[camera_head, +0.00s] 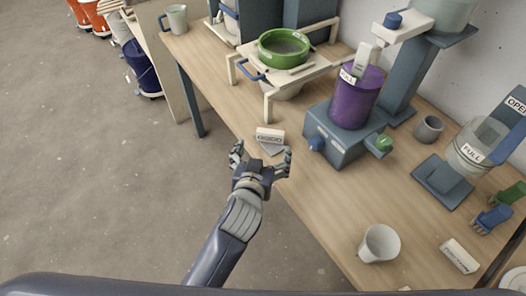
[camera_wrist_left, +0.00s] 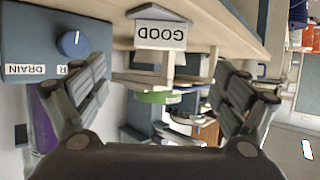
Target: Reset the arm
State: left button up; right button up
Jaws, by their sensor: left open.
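My left gripper (camera_head: 261,160) is open, with its fingers spread near the front edge of the wooden table (camera_head: 310,205). In the head view its fingertips are close to a small white sign block (camera_head: 270,135) on a grey base. In the left wrist view the open fingers (camera_wrist_left: 165,105) frame that sign (camera_wrist_left: 160,36), which reads GOOD and appears upside down. Nothing shows held between the fingers. I cannot tell the exact gap between gripper and sign. My right gripper is not in view.
A purple container (camera_head: 357,98) stands on a blue-grey machine (camera_head: 340,145) with knobs. A green sieve (camera_head: 284,46) rests on a wooden stand. A white cup (camera_head: 379,243) and a grey cup (camera_head: 429,129) stand on the table.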

pick_arm(q)
jog(key=s+a+f+n+g+y, duration=0.1)
jog(key=s+a+f+g, duration=0.1)
jog(key=s+a+f, duration=0.3)
jog(key=s+a+f+g+y, duration=0.1)
jog(key=s+a+f+g, duration=0.1)
jog(key=s+a+g, duration=0.3)
jog(key=s+a+f+m+g, duration=0.1)
jog(key=s+a+g, duration=0.1)
jog(key=s+a, duration=0.4)
jog(key=s+a+f+g, duration=0.1)
jog(key=s+a, duration=0.2)
jog(key=s, duration=0.5)
notch_tip(320, 180, down, 25)
jog(key=s+g, duration=0.1)
jog(key=s+a+f+g, duration=0.1)
jog(key=s+a+f, duration=0.1)
jog(key=s+f, duration=1.5)
jog(key=shift+a+m, duration=0.3)
jog(key=shift+a, duration=0.1)
